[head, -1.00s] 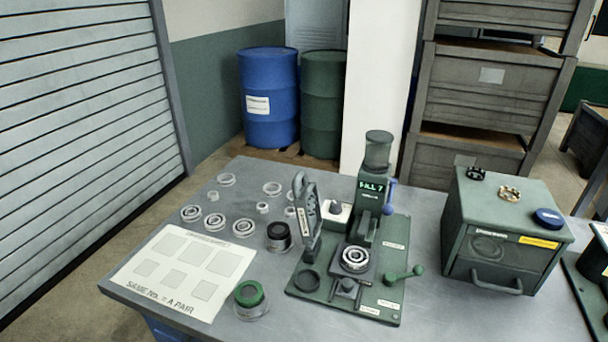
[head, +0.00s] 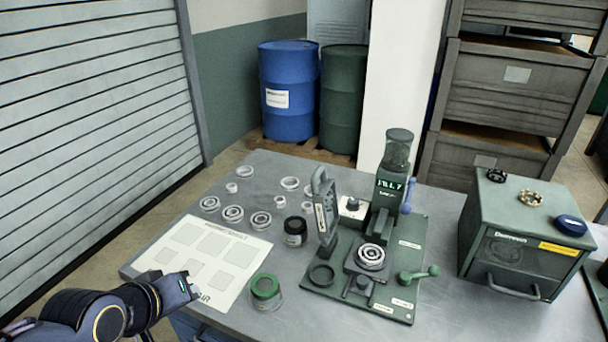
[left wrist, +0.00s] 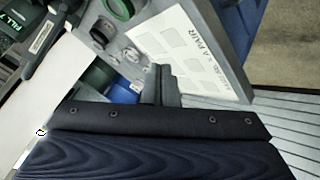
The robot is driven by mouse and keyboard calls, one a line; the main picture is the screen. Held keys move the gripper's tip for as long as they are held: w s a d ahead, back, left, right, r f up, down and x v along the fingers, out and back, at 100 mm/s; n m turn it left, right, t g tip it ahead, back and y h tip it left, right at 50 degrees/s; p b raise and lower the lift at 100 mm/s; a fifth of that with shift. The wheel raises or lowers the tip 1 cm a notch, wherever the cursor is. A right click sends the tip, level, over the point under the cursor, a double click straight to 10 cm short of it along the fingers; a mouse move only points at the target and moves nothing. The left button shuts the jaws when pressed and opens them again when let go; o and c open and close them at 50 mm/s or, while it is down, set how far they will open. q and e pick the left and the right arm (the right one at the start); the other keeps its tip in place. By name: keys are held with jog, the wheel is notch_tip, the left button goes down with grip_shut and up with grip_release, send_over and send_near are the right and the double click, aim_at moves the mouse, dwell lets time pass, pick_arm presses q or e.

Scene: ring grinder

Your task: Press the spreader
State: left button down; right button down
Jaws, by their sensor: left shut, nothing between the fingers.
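The green bench fixture (head: 405,300) stands on the grey table. A ringed bearing (head: 370,257) sits on its middle block. An upright grey handled piece (head: 325,208) stands at its left, and a white block with a dark knob (head: 352,206) sits behind. I cannot tell for certain which part is the spreader. A green lever (head: 418,274) is at the right, and a post with a lit display (head: 391,187) rises at the back. My left gripper (head: 188,286) is shut and empty over the mat's front edge, left of the fixture. Its closed fingers also show in the left wrist view (left wrist: 163,86).
A white printed mat (head: 240,255) lies at the table's left. Several bearings and rings lie behind it. A green-topped ring jar (head: 266,288) and a black jar (head: 296,230) stand between mat and fixture. A green oven-like box (head: 520,240) stands at the right.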

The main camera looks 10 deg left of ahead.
pick_arm(q)
jog(key=w+r+n+t, duration=0.4)
jog(key=w+r, duration=0.1)
jog(key=w, duration=0.7)
jog(key=w+d+r+n+t+h+p, duration=0.1)
jog(key=w+d+r+t+h, duration=0.1)
jog(key=w+d+r+h, duration=0.2)
jog(key=w+d+h, duration=0.1)
jog(key=d+h, duration=0.2)
jog(key=d, duration=0.1)
jog(key=shift+w+n+t+h+p, duration=0.3)
jog(key=shift+w+t+p, duration=0.05)
jog(key=shift+t+p, duration=0.05)
jog(key=shift+r, duration=0.1)
jog(key=shift+w, duration=0.1)
jog(key=w+d+p, duration=0.2)
jog(key=w+d, duration=0.5)
jog(key=d, duration=0.1)
jog(key=shift+w+d, duration=0.15)
jog(key=shift+d, duration=0.2)
jog(key=shift+d, duration=0.1)
